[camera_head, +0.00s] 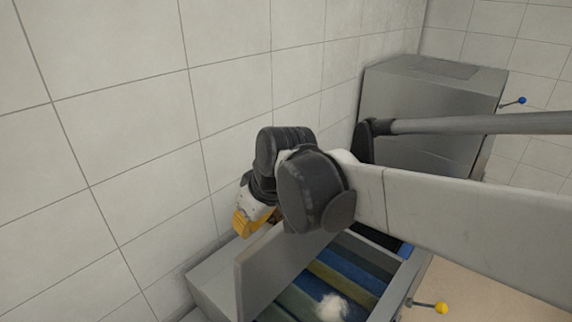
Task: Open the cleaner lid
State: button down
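The cleaner is a grey metal box (410,282) at the bottom of the head view, close to the tiled wall. Its lid (262,272) is a flat grey panel that stands up steeply on the wall side, so the inside shows. Blue and olive strips (345,268) line the inside, with a white fluffy clump (332,307) on them. My gripper (246,225), with a yellow part, is behind the top edge of the raised lid, on the wall side. Its fingertips are small and partly hidden. I cannot tell whether it touches the lid or is open.
A second grey box (430,110) with a blue-knobbed lever (521,100) stands behind, against the wall; its top is closed. A yellow-knobbed lever (441,308) sticks out on the right of the cleaner. The tiled wall (120,130) is close behind my gripper. My arm crosses from the right.

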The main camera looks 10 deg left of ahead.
jog(key=shift+s+d, duration=0.25)
jog(key=shift+d, duration=0.15)
jog(key=s+d+f+t+y+b, duration=0.1)
jog(key=s+d+f+y, duration=0.1)
jog(key=s+d, duration=0.3)
jog(key=d, duration=0.3)
jog(key=shift+d, duration=0.2)
